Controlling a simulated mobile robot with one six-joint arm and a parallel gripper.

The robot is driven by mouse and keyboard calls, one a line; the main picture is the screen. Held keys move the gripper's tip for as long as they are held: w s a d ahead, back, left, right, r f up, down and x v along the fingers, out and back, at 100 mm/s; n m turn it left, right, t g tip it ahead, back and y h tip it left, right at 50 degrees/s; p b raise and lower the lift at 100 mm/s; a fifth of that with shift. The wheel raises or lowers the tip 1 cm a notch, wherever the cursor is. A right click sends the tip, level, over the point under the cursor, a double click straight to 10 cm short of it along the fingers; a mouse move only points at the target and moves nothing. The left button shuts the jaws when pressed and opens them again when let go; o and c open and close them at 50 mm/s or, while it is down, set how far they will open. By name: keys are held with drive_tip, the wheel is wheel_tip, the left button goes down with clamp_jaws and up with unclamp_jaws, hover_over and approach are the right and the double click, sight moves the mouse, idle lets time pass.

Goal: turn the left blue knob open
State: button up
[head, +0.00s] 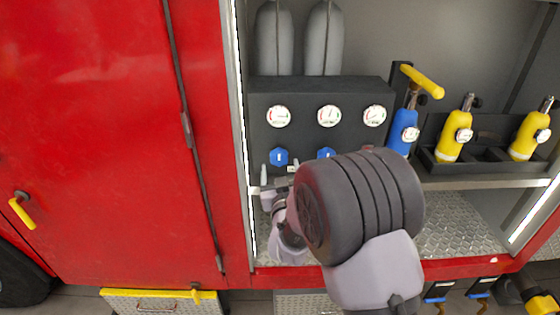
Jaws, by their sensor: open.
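The left blue knob (279,157) is a blue hexagonal knob with a small white mark, on the front of a dark panel (300,95) inside the red truck's compartment. Nothing shows between the fingers.
Three round gauges (328,115) line the panel above the knobs. Two grey cylinders (274,40) stand behind it. A blue tool (404,130) with a yellow handle and yellow tools (454,138) stand to the right. The compartment's left frame (240,120) is close to my gripper.

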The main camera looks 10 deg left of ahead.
sight(280, 160)
drive_tip(key=x, duration=0.4)
drive_tip(key=c, duration=1.4)
drive_tip(key=shift+o, duration=0.2)
